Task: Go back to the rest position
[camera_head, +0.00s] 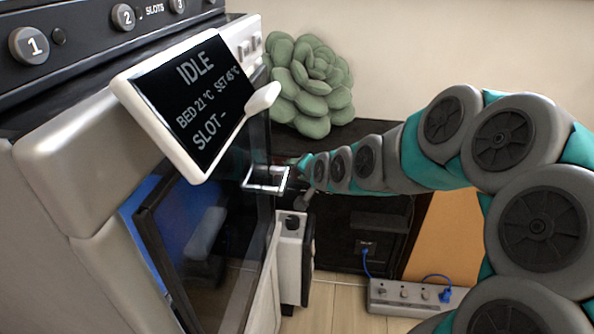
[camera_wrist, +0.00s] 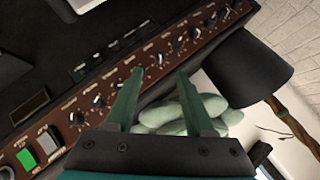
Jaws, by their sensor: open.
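My gripper (camera_wrist: 158,72) is open in the wrist view, with its two green fingers apart and nothing held between them. A brown panel with a row of knobs (camera_wrist: 135,58) lies beyond the fingertips, and pale green plant leaves (camera_wrist: 165,122) show behind the fingers. In the head view my arm reaches in from the right, and its end is near the metal handle (camera_head: 265,180) of the printer. The small gripper end is partly hidden there, and I cannot tell whether it touches the handle.
The printer's screen (camera_head: 195,100) reads IDLE. Its dark glass door (camera_head: 205,245) appears ajar. A green succulent (camera_head: 312,85) stands behind my arm. A power strip (camera_head: 410,297) with blue plugs is at the lower right. A black lampshade (camera_wrist: 240,65) shows in the wrist view.

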